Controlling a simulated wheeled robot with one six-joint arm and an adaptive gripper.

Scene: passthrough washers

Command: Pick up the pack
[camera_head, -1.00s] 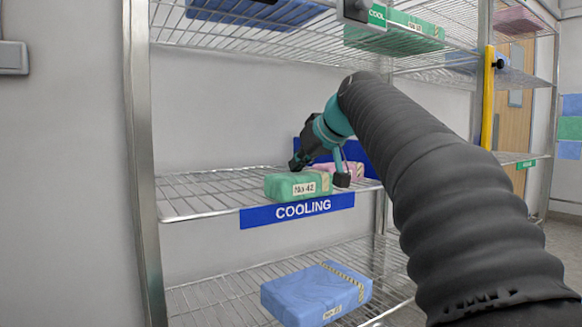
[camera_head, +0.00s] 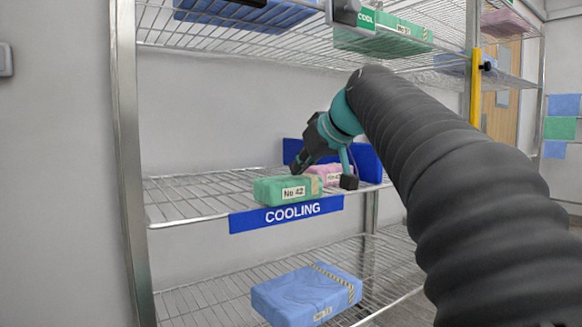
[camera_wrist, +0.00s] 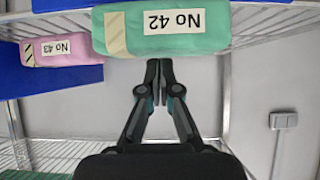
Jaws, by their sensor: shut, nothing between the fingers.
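A green pack labelled No 42 (camera_head: 285,190) lies on the middle wire shelf, above the COOLING sign. It also shows upside down at the top of the wrist view (camera_wrist: 200,30). A pink pack labelled No 43 (camera_head: 335,171) lies beside and partly behind it, partly hidden by my arm; it also shows in the wrist view (camera_wrist: 62,49). My gripper (camera_head: 297,172) is shut and empty, close to the green pack. In the wrist view its fingertips (camera_wrist: 159,66) appear just below the green pack's edge; whether they touch it I cannot tell.
A blue pack (camera_head: 308,294) lies on the lower shelf. Blue (camera_head: 245,12) and green (camera_head: 390,38) packs sit on the upper shelf. A metal post (camera_head: 128,160) bounds the rack on the left. The middle shelf is bare left of the green pack.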

